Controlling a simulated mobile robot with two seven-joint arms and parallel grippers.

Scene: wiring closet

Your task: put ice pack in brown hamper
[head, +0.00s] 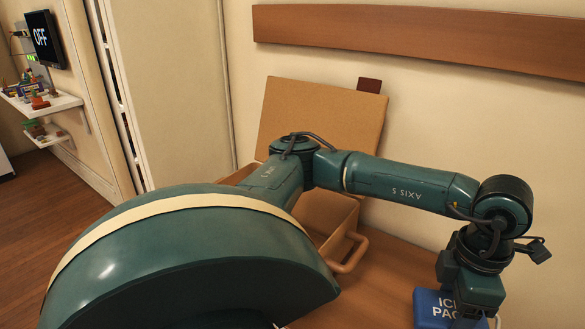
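The brown hamper (328,212) stands against the wall behind my arm. Its lid (325,115) is raised and leans back toward the wall. A handle (350,256) shows on its right side, and my arm hides much of its opening. A blue ice pack (432,309) with white lettering is at the bottom right, cut by the picture edge. My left gripper (472,292) is right at the ice pack and covers part of its lettering. Its fingertips are hidden, so I cannot tell whether it grips the pack. My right gripper is not in view.
A wooden rail (420,38) runs along the wall. Shelves (42,104) with small items and a screen (42,39) reading OFF are at the far left. The wooden surface (385,285) between the hamper and the ice pack looks clear.

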